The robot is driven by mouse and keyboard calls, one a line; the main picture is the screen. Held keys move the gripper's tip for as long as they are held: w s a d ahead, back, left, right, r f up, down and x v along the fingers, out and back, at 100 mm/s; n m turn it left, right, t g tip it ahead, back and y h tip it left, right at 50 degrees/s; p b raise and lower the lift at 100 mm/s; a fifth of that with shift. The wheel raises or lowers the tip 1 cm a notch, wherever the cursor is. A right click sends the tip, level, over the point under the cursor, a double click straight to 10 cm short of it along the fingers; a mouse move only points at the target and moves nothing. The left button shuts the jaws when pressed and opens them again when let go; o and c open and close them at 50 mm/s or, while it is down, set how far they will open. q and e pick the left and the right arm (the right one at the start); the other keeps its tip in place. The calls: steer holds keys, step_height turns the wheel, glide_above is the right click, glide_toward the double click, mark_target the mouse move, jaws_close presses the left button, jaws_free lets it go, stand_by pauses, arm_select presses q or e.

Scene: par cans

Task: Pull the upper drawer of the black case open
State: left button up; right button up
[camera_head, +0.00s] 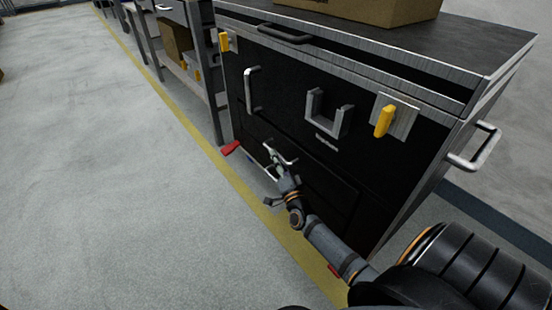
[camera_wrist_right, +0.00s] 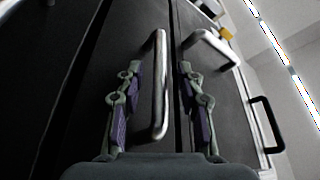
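The black case (camera_head: 390,170) stands at the right of the head view, with metal edges and a dark front. A silver bar handle (camera_wrist_right: 160,85) sits on its lower front. My right gripper (camera_head: 275,160) is at this handle, low on the case. In the wrist view my right gripper (camera_wrist_right: 158,105) is open, with one finger on each side of the bar and gaps showing. Another silver handle (camera_wrist_right: 215,45) is on the panel beyond the right finger. I see no clearly opened drawer; the gripper partly hides the lower front. My left gripper is not in view.
A cardboard box (camera_head: 375,8) sits on top of the case. Yellow latches (camera_head: 385,120) and a U-shaped bracket (camera_head: 328,115) stick out from the upper front. A shelf unit (camera_head: 180,50) stands beyond. The grey floor (camera_head: 90,160) at the left is clear.

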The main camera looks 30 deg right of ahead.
steer(key=shift+x, duration=1.25)
steer(key=shift+c, duration=0.2)
jaws_close()
